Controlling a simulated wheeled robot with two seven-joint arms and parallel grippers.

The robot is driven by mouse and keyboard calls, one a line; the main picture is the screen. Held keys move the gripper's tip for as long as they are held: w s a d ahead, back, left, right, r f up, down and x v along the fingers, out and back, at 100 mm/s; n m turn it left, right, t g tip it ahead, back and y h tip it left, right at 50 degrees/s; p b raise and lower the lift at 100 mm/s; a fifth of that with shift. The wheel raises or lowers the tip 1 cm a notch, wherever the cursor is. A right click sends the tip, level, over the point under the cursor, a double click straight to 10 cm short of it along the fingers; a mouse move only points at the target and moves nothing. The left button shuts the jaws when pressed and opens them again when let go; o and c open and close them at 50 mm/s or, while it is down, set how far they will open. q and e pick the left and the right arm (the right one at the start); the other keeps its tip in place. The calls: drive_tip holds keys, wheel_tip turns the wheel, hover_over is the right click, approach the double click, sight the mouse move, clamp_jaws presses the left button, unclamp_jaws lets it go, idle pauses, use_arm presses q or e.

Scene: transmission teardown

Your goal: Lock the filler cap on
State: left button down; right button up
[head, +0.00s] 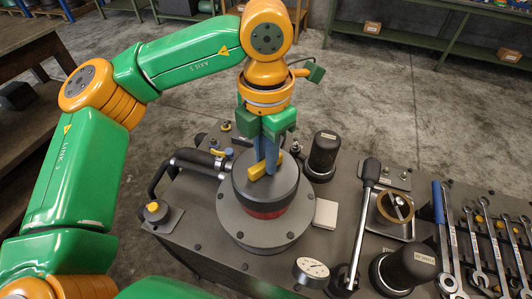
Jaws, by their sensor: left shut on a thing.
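The filler cap (286,189) is a broad dark grey round cap with a yellow bar across its top. It sits level over a red band on a round grey flange (244,233) with bolts around its rim. My left gripper (267,165) comes down from above, its blue-grey fingers shut on the yellow bar of the cap. The fingers hide the middle of the bar. I cannot tell from this view how the cap engages beneath. My right gripper is not in view.
On the grey bench, a black cylinder (324,157) stands behind right of the cap. A black-handled tool (196,160) is at the left.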

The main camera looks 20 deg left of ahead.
use_arm(q)
drive_tip(key=shift+c, duration=1.6)
unclamp_jaws()
wheel_tip(320, 180, up, 7)
drive_tip(key=p, duration=0.6)
drive_tip(key=shift+r, duration=0.15)
drive_tip(key=shift+c, duration=0.4)
